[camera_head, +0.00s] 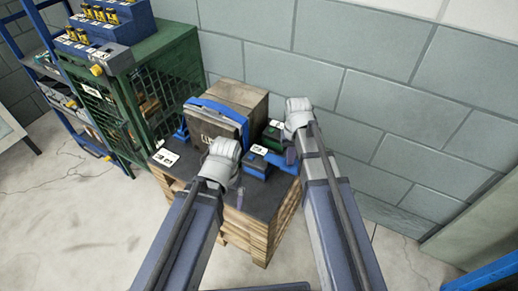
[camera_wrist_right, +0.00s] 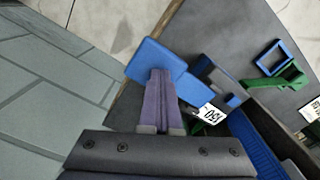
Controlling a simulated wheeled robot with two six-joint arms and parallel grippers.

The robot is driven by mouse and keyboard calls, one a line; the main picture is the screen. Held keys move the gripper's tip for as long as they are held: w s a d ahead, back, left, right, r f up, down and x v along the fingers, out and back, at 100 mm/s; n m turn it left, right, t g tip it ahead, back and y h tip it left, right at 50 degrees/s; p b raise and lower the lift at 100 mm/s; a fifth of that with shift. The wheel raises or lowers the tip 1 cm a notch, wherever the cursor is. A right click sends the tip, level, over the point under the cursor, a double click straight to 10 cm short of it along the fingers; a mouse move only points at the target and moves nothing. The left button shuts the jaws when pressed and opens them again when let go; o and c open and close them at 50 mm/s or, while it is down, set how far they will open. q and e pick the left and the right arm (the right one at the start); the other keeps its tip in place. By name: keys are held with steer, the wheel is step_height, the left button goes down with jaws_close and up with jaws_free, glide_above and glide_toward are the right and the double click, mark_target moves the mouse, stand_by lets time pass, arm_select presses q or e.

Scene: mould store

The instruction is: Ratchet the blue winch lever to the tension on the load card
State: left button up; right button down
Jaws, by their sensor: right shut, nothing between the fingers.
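In the right wrist view a flat blue lever paddle (camera_wrist_right: 153,60) lies at the fingertips of my right gripper (camera_wrist_right: 160,72). The fingers are shut with nothing between them. They overlap the paddle in the picture; I cannot tell whether they touch it. A blue winch body (camera_wrist_right: 213,75) is beside the paddle, with a white card (camera_wrist_right: 211,113) near it. In the head view my right gripper (camera_head: 291,156) is by the blue winch (camera_head: 257,167). My left gripper (camera_head: 240,196) is low over the front of the dark top; its fingers are too small to read.
A wooden crate (camera_head: 228,97) with a blue strap (camera_head: 214,108) stands on the pallet's dark top (camera_head: 247,205). A green part (camera_wrist_right: 280,79) lies right in the wrist view. A green cage cabinet (camera_head: 170,60) stands left; a block wall (camera_head: 385,100) closes the back.

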steer(key=shift+r+p, duration=2.1)
steer(key=shift+r, duration=0.3)
steer(key=shift+f, duration=0.1)
step_height(320, 180, down, 6)
steer(key=b, duration=0.6)
steer(key=shift+f+b, duration=0.15)
steer(key=shift+b, duration=0.2)
step_height(320, 180, up, 6)
steer(key=p, duration=0.6)
steer(key=shift+r, duration=0.2)
steer(key=shift+f, duration=0.1)
steer(key=shift+f+b, duration=2.75)
steer(key=shift+f, duration=0.15)
step_height(320, 180, up, 6)
steer(key=p, duration=0.6)
